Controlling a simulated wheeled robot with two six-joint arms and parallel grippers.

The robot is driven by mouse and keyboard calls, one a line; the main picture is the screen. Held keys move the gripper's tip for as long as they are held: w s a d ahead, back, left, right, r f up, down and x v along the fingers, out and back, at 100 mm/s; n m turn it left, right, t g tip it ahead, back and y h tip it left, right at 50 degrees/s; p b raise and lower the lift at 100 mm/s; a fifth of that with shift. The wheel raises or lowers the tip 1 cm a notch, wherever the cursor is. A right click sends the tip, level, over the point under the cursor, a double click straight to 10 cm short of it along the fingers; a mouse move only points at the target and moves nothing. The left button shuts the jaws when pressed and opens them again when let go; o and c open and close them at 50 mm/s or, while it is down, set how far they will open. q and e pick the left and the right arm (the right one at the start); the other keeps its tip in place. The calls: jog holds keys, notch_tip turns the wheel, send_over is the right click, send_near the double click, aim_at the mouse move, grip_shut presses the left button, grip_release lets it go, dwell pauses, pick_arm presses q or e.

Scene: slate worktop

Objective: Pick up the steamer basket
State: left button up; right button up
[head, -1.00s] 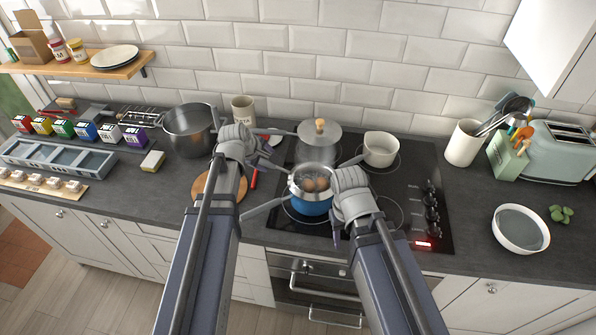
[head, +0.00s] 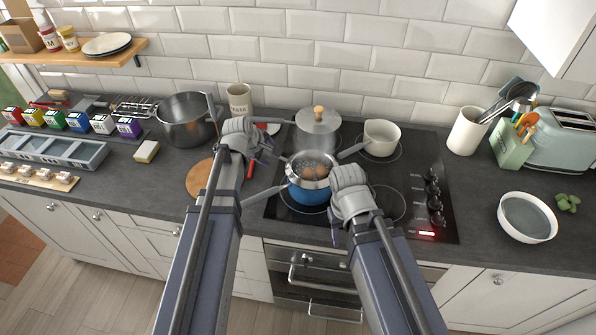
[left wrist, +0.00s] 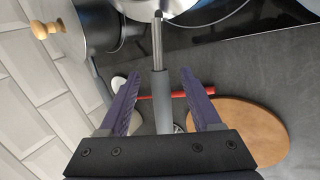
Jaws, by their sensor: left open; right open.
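The steamer basket (head: 310,158) is a steel insert with brown eggs (head: 315,171) in it, seated in the blue pot (head: 308,194) on the hob. A long grey handle (head: 262,194) reaches from the pot toward the lower left; I cannot tell whether it is the basket's or the pot's. My left gripper (head: 265,150) is open and empty, left of the pot. In the left wrist view a grey handle (left wrist: 164,95) runs through the gap between its fingers (left wrist: 163,100), not gripped. My right gripper (head: 340,222) is open, right of the pot; its fingers are mostly hidden.
A lidded pot (head: 318,122) stands behind, and a white saucepan (head: 382,138) behind right, its handle toward the blue pot. A round wooden board (head: 200,180) and a red-handled item (head: 250,169) lie left.

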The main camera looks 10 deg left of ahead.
pick_arm(q)
jog(key=b+x, duration=0.1)
jog(key=x, duration=0.1)
jog(key=shift+w+f, duration=0.1)
jog(key=shift+f, duration=0.2)
jog(key=shift+r, duration=0.1)
jog(key=shift+c, duration=0.7)
grip_shut()
dwell(0.4)
